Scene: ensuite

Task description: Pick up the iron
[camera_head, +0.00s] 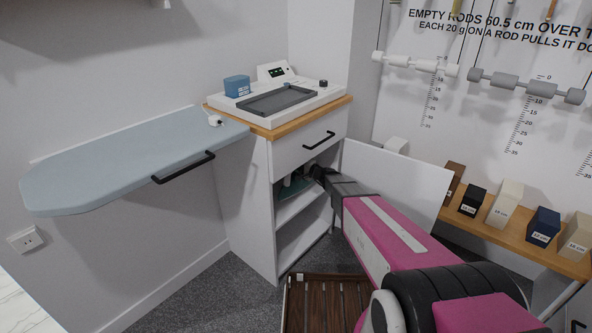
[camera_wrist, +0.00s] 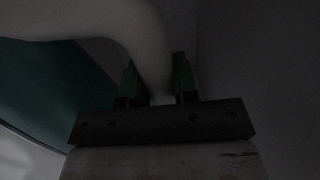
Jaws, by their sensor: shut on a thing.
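The iron (camera_head: 290,190) is inside the open cabinet below the drawer, on an upper shelf. Its dark green body and part of a pale section show; the cabinet side and my arm hide the rest. My gripper (camera_head: 314,174) reaches into the cabinet from the right. In the dark wrist view, the iron's pale curved handle (camera_wrist: 145,30) comes down between the two fingers of my gripper (camera_wrist: 156,75), which is shut on it. The green body (camera_wrist: 45,85) lies to the left there. I cannot tell whether the iron touches the shelf.
The cabinet (camera_head: 250,205) has a closed drawer (camera_head: 310,148) above the opening and a white door (camera_head: 395,185) swung out to the right. A fold-out ironing board (camera_head: 110,165) is at left. A slatted wooden rack (camera_head: 330,300) lies on the floor in front. Blocks stand on a right-hand shelf.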

